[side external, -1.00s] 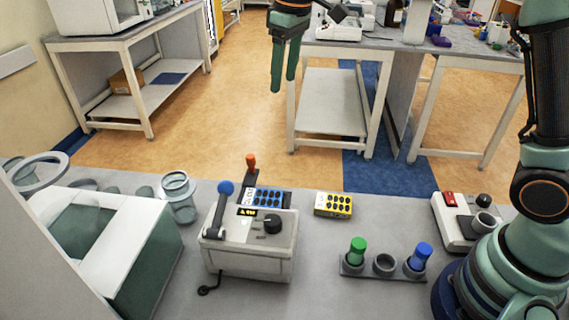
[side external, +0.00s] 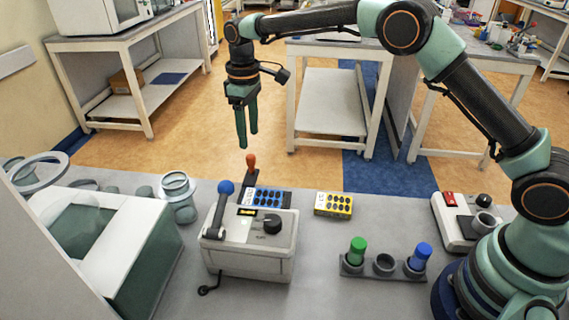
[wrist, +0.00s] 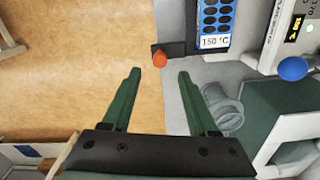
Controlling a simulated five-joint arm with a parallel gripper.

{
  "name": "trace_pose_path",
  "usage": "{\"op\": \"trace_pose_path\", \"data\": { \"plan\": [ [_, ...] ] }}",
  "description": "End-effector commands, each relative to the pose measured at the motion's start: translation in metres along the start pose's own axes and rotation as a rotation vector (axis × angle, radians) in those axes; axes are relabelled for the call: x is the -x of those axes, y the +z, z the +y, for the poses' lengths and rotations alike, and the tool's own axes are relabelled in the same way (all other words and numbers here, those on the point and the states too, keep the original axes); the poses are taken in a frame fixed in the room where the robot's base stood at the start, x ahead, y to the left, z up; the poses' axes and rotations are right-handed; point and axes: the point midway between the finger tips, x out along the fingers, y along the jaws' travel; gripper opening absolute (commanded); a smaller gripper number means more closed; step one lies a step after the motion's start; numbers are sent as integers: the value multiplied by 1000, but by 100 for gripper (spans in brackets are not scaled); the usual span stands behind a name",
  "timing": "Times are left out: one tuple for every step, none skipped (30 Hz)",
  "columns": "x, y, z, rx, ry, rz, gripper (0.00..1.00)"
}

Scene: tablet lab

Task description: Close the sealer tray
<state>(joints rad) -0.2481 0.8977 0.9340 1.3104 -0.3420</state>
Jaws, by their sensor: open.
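The sealer (side external: 252,250) is a light grey box with a black dial and a blue-knobbed lever (side external: 221,205) standing up. Its dark tray (side external: 250,185) sticks out at the back, with a blue blister pack (side external: 268,197) on it. An upright orange-topped handle (side external: 250,160) stands at the tray's outer end. My gripper (side external: 247,147) points down, open and empty, above the handle and apart from it in the side view. In the wrist view, the orange handle (wrist: 159,59) shows just beyond the gap between my fingertips (wrist: 160,72), beside the dark tray (wrist: 176,49).
A yellow blister pack (side external: 333,204) lies right of the sealer. A glass jar (side external: 178,197) and a white-and-green box (side external: 130,255) stand left. A rack (side external: 384,266) with green and blue-capped vials and a small white device (side external: 455,220) stand right.

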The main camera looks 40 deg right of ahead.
Motion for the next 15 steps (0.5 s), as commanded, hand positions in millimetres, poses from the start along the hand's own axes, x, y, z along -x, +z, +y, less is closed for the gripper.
{"op": "trace_pose_path", "data": {
  "plan": [
    [-12, 1, 0, 0, -2, -5, 60],
    [-17, 1, 0, 0, -1, -4, 60],
    [-24, 1, 0, 0, -2, -4, 60],
    [-29, 1, 0, 0, -1, -3, 60],
    [-34, 1, 0, 0, -1, -3, 60],
    [-40, 1, 0, -1, -1, -2, 60],
    [-43, 1, 0, -1, -1, -3, 60],
    [-47, 1, 0, -1, -1, -3, 60],
    [-51, 0, 0, -1, -1, -1, 60],
    [-53, 0, 0, -1, 0, -1, 60],
    [-56, 0, 0, -1, -1, -2, 60],
    [-58, 1, 0, -1, -1, -2, 60],
    [-59, 0, 0, -1, -1, -1, 60],
    [-60, 0, 0, -1, 0, -1, 60],
    [-61, 0, 0, -1, 0, 0, 60]
  ]
}}
